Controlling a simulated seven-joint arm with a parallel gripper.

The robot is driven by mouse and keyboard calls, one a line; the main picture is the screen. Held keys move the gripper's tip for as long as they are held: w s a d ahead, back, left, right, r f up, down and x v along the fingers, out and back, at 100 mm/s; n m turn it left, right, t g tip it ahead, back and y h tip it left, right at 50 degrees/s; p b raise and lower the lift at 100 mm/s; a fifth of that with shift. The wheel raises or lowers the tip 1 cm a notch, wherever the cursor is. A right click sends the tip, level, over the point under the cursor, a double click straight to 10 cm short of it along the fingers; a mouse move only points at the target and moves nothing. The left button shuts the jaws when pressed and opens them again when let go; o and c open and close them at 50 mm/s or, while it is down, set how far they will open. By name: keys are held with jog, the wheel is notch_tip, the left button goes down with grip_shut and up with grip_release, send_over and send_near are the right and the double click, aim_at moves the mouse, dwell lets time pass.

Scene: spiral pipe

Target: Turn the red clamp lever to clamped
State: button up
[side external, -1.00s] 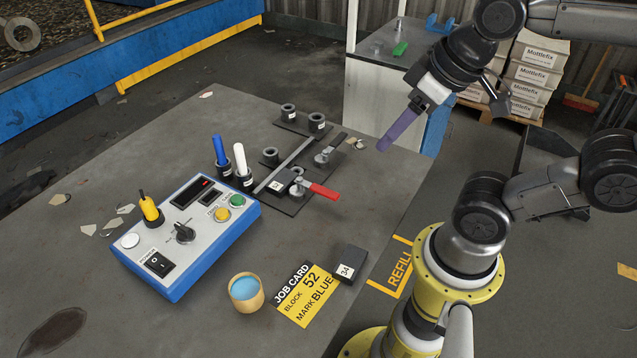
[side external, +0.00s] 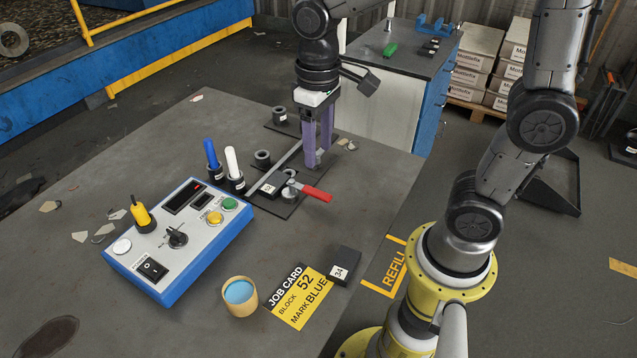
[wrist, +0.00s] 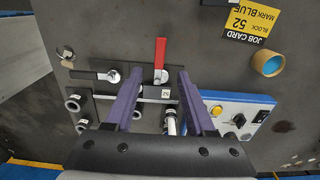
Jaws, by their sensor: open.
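The red clamp lever (side external: 315,193) sticks out to the right from its pivot on the dark fixture plate in the side view. In the wrist view the red lever (wrist: 160,52) points up, away from my gripper, beside a black block with a white label (wrist: 153,92). The same block (side external: 269,184) sits at the lever's pivot in the side view. My gripper (side external: 318,162) has purple fingers pointing down, above the fixture and behind the lever. In the wrist view the fingers (wrist: 158,78) are apart with nothing held between them.
A blue control box (side external: 180,240), blue marker (side external: 211,155) and white marker (side external: 232,163) stand left of the fixture. A cup of blue liquid (side external: 240,297), a job card (side external: 301,298) and a black block marked 34 (side external: 343,265) lie in front.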

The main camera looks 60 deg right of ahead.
aim_at(318, 193)
notch_tip(318, 193, down, 10)
jog(key=shift+r, duration=0.1)
dwell(0.4)
grip_shut()
dwell(1.2)
